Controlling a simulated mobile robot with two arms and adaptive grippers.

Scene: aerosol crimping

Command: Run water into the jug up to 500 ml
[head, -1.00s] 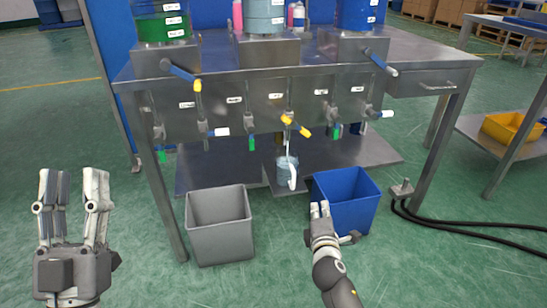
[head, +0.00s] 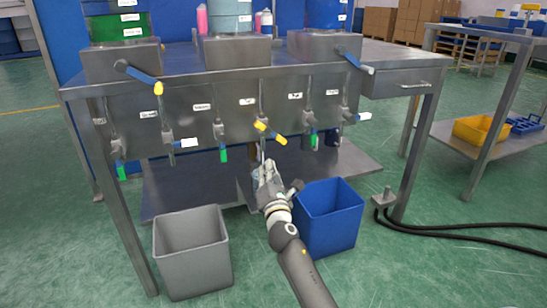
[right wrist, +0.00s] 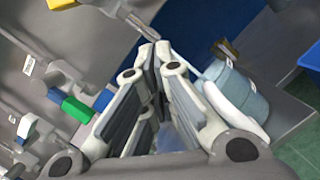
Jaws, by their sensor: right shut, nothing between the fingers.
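The jug (right wrist: 247,96), bluish with a white handle, shows in the right wrist view just right of my right fingers. In the head view it is mostly hidden behind my right gripper (head: 268,165), under the middle tap. My right gripper is shut and empty; its fingers also show in the right wrist view (right wrist: 155,50), beside the jug. The middle tap's yellow handle (head: 270,132) lies slanted above the gripper. The water level and any scale marks cannot be made out. My left gripper is out of view.
A grey bin (head: 190,250) and a blue bin (head: 328,215) stand on the floor before the steel bench (head: 180,190). Other taps with green, blue and white handles line the panel. Black hoses (head: 450,232) lie on the floor at right.

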